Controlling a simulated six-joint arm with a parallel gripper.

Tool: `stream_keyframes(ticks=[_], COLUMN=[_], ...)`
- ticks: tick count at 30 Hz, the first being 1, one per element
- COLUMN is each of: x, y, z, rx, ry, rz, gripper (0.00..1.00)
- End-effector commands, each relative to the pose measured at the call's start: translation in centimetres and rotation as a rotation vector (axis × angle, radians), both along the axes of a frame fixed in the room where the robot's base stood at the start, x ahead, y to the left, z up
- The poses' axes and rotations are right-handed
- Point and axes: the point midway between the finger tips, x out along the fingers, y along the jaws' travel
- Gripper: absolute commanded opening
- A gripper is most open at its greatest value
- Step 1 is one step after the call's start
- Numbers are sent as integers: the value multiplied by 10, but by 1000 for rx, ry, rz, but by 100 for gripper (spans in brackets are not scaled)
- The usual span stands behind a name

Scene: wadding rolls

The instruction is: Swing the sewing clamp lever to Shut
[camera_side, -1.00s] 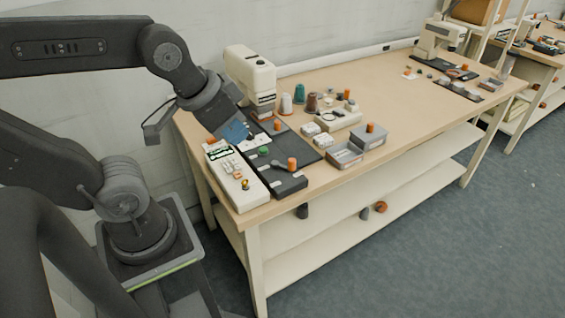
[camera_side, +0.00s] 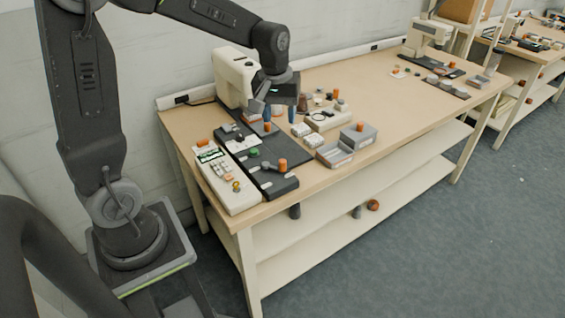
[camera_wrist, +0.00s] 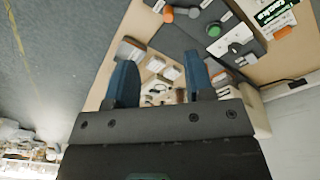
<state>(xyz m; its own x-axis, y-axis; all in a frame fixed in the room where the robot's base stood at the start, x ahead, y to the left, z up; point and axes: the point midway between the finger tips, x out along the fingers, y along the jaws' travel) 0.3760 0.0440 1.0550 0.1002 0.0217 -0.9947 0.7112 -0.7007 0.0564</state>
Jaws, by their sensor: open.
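The sewing machine (camera_side: 235,78) is cream and stands at the left end of the bench, with a dark plate (camera_side: 237,133) in front. A low black box (camera_side: 275,187) at the bench's front edge bears an orange knob (camera_side: 282,164) and a small grey lever-like part (camera_side: 266,165); I take this as the clamp lever, but its marks are too small to read. In the wrist view an orange knob (camera_wrist: 168,14) shows at the top. My gripper (camera_side: 279,112) is open and empty, pointing down beside the machine head, back from the black box. Its blue fingers (camera_wrist: 160,78) are apart.
A white control box (camera_side: 227,183) with buttons lies left of the black box. Grey bins (camera_side: 358,136), white blocks (camera_side: 301,130) and thread spools stand right of the plate, close to my gripper. The bench middle (camera_side: 375,85) is mostly clear.

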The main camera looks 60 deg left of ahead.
Motion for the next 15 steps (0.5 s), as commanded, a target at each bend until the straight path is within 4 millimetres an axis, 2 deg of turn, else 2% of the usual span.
stream_keyframes(ticks=[1, 6, 15], x=[10, 27, 31], y=[10, 29, 34], z=[-14, -41, -69], rx=[-11, -31, -36], ry=[31, 82, 98], rz=[54, 169, 200], gripper=[49, 49, 49])
